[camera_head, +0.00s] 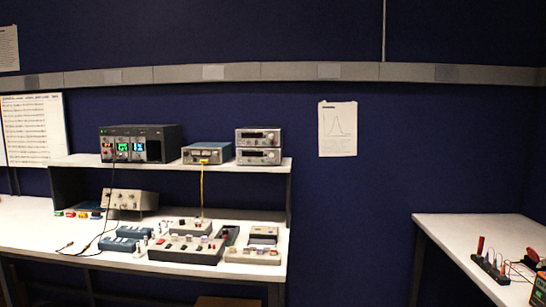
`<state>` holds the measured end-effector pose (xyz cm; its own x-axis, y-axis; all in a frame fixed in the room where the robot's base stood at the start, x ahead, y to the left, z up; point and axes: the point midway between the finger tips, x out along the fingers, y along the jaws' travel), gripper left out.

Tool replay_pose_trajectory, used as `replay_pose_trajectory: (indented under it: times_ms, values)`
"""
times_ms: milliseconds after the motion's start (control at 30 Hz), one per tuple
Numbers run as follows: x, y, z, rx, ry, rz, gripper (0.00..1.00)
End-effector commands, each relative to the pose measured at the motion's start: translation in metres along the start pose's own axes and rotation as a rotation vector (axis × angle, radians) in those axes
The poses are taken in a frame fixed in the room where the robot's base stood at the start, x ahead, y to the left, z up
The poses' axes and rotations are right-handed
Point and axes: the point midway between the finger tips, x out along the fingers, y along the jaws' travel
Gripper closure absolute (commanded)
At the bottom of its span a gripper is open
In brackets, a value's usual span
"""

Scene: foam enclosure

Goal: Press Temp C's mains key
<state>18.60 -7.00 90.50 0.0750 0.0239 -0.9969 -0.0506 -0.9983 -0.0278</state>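Several instruments stand on a raised white shelf at the left, and I cannot read which one is Temp C. A black rack unit (165,145) has three lit display modules, the middle one green. A blue-grey box (206,154) with a yellow cable stands to its right. Two stacked grey units, an upper one (258,138) and a lower one (258,157), stand at the shelf's right end, with dark displays and knobs. A mains key is too small to make out on any of them. My gripper is not in view.
Below the shelf, the white bench (28,230) holds a beige box (130,199), blue boxes (118,243), and a grey control box (187,249) with knobs. A second white table (455,228) stands at the right with a black strip (490,267). The space between the tables looks open.

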Motion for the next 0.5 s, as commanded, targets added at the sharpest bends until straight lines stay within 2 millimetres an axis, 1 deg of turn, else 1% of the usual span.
replay_pose_trajectory:
  times_ms: [33,167,200,267,300,367,500]
  values:
    - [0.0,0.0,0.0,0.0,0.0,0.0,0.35]
    - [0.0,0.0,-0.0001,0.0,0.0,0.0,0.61]
    - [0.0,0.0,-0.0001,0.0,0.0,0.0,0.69]
    - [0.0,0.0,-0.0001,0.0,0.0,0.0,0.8]
    - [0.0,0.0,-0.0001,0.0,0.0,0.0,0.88]
    - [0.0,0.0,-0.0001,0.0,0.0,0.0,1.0]
    - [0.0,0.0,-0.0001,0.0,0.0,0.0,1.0]
